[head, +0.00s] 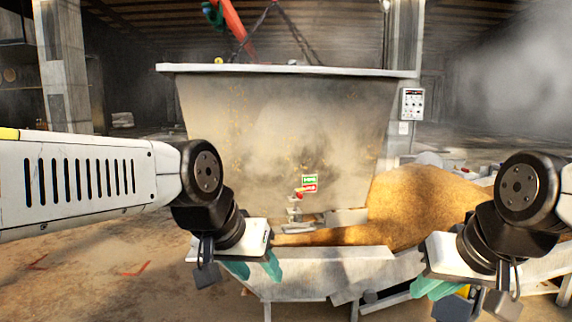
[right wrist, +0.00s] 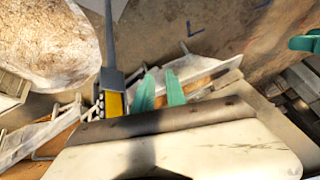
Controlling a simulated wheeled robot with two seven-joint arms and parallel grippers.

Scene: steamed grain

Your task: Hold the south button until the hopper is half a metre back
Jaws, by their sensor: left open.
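The pale, dusty hopper (head: 285,140) hangs from slings in the middle of the head view, above a grain heap (head: 425,205). A small green and red label (head: 310,184) is on its front. My left gripper (head: 255,270) is open and empty in front of the trough. My right gripper (head: 436,288) is low at the right; its teal fingers (right wrist: 160,90) show close together in the right wrist view, with a narrow gap. A yellow and black box on a dark bar or cable (right wrist: 113,103) is just left of them. I cannot make out a south button on it.
Steam drifts at upper right. Open floor (head: 90,275) lies at lower left.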

